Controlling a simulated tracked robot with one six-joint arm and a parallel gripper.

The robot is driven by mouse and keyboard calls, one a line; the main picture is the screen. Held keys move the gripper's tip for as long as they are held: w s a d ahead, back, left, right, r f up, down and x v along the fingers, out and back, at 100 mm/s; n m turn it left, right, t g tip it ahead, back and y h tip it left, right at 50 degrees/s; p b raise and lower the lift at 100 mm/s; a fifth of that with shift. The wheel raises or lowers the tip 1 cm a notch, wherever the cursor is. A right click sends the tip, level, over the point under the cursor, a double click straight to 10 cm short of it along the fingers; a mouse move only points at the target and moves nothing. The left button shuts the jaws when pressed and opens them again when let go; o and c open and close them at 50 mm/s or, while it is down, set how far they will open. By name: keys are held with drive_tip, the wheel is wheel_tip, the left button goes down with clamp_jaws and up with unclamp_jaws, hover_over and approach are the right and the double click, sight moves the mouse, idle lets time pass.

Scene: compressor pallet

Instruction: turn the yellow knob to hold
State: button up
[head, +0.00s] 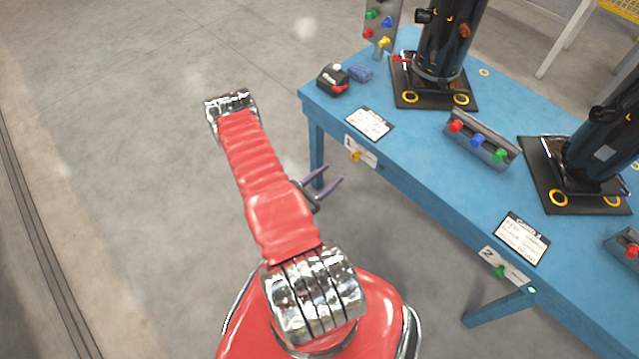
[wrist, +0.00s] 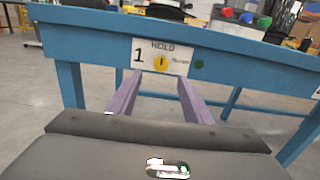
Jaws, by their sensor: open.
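The yellow knob (wrist: 161,63) sits on a white plate (wrist: 146,57) on the blue table's front edge in the wrist view. The plate reads "1" at left and "HOLD" above the knob; the word to its right is too small to read. A small dark mark on the knob looks about upright, but its exact setting is unclear. In the head view the knob (head: 355,156) shows below the table top. My gripper (head: 332,175) is open and empty, its purple fingers pointing toward the table. In the wrist view the gripper (wrist: 160,82) has its fingertips either side below the knob, apparently short of it.
The blue table (head: 425,165) holds black cylinders on dark bases, a button box (head: 482,139) and cards. A second plate marked "2" (head: 490,255) carries a green knob (head: 499,272). Table legs stand below the edge. The floor to the left is clear.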

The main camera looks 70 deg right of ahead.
drive_tip(key=shift+v, duration=1.95)
drive_tip(key=shift+f, duration=0.1)
drive_tip(key=s+a+r+m+g+y, duration=0.4)
drive_tip(key=s+a+m+g+y, duration=0.1)
drive_tip(key=s+a+g+y, duration=0.15)
drive_tip(key=w+a+r+m+t+y, duration=0.45)
drive_tip(key=w+a+r, duration=0.45)
drive_tip(key=a+r, duration=0.3)
drive_tip(key=w+a+r+m+t+y, duration=0.4)
drive_tip(key=w+a+r+m+t, duration=0.3)
drive_tip(key=a+r, duration=0.5)
drive_tip(key=w+a+r+n+t, duration=0.1)
drive_tip(key=a+r+t, duration=0.2)
drive_tip(key=r, duration=0.7)
drive_tip(key=w+a+r+n+t+y, duration=0.1)
drive_tip(key=a+r+n+t, duration=0.1)
drive_tip(key=a+r+t, duration=0.2)
drive_tip(key=a+r, duration=0.3)
drive_tip(key=r, duration=0.2)
drive_tip(key=shift+a+r+t+y, duration=0.3)
drive_tip(key=shift+a+r, duration=0.05)
drive_tip(key=shift+r, duration=0.05)
